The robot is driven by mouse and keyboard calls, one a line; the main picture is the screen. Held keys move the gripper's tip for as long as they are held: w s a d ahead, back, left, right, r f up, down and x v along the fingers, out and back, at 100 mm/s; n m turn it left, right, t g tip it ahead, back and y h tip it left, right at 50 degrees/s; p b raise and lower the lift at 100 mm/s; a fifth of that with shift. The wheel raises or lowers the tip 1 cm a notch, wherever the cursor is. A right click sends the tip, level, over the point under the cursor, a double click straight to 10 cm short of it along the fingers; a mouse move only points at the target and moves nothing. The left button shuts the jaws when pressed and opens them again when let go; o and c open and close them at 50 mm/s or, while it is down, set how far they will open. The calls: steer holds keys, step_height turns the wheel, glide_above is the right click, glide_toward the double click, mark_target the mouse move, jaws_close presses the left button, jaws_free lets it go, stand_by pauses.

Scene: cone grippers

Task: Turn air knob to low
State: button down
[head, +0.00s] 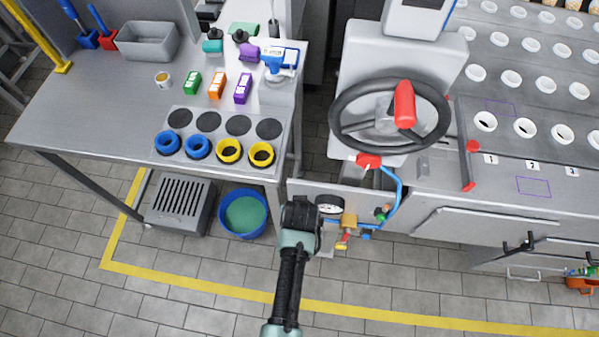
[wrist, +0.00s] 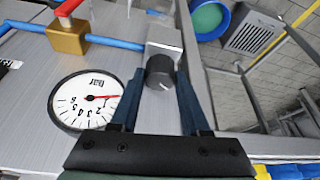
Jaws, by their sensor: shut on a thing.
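The air knob (wrist: 159,74) is a dark round knob with a white mark on a grey metal block, in the wrist view. My gripper (wrist: 160,82) is shut on it, one blue finger on each side. A white pressure gauge (wrist: 77,103) with a red needle sits beside it to the left, partly covered by a finger. The needle points at the low numbers. In the head view my gripper (head: 301,213) is at the front panel, left of the gauge (head: 330,204), and it hides the knob.
A brass valve (wrist: 68,37) with a red handle and a blue air hose (wrist: 118,43) lie close to the knob. In the head view, a steering wheel (head: 345,135) stands above the panel.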

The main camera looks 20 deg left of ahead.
stand_by(0.4)
steer(key=shift+c, duration=1.9)
jaws_free()
steer(key=shift+d, duration=0.15)
